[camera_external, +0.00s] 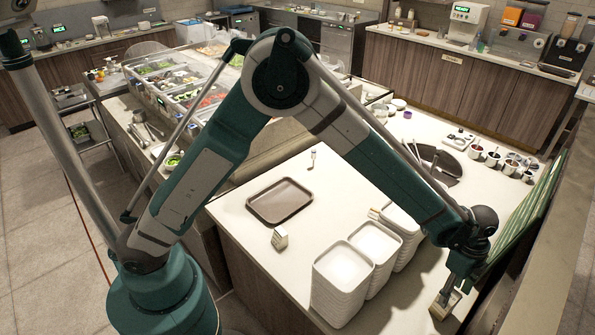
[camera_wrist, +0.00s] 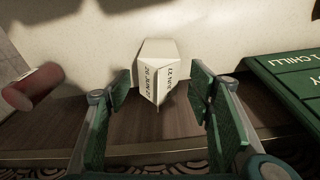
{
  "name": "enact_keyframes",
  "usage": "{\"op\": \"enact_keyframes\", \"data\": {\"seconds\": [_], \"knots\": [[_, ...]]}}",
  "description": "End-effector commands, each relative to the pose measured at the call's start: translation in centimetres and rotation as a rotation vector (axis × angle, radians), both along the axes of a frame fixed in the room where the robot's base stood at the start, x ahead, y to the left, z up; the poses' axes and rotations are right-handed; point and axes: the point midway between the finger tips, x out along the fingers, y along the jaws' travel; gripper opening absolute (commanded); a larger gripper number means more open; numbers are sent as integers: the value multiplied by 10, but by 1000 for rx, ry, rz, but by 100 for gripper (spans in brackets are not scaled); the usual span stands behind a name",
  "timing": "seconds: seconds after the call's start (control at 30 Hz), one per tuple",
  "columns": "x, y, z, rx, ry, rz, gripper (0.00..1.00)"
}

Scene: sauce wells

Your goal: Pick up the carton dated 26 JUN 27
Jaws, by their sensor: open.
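A cream gable-top carton (camera_wrist: 158,68) is centred in the wrist view, on the pale counter near its edge. Small print runs down two of its faces. My gripper (camera_wrist: 162,86) is open, with one green-padded finger on each side of the carton and gaps between. In the external view the same carton (camera_external: 446,303) is at my gripper (camera_external: 461,288), low at the right front of the counter.
Stacks of white trays (camera_external: 343,268) stand left of my gripper. A green board with CHILLI lettering (camera_wrist: 292,84) lies right of the carton. A reddish cylinder (camera_wrist: 18,96) is at the left. Sauce wells (camera_external: 492,158) are farther back.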

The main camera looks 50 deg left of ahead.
Motion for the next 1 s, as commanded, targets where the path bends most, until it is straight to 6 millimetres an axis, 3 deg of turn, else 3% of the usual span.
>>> {"op": "enact_keyframes", "data": {"seconds": [0.4,1.0], "knots": [[-3,-5,-39,0,0,0,52],[-3,-5,-43,0,0,0,52]]}}
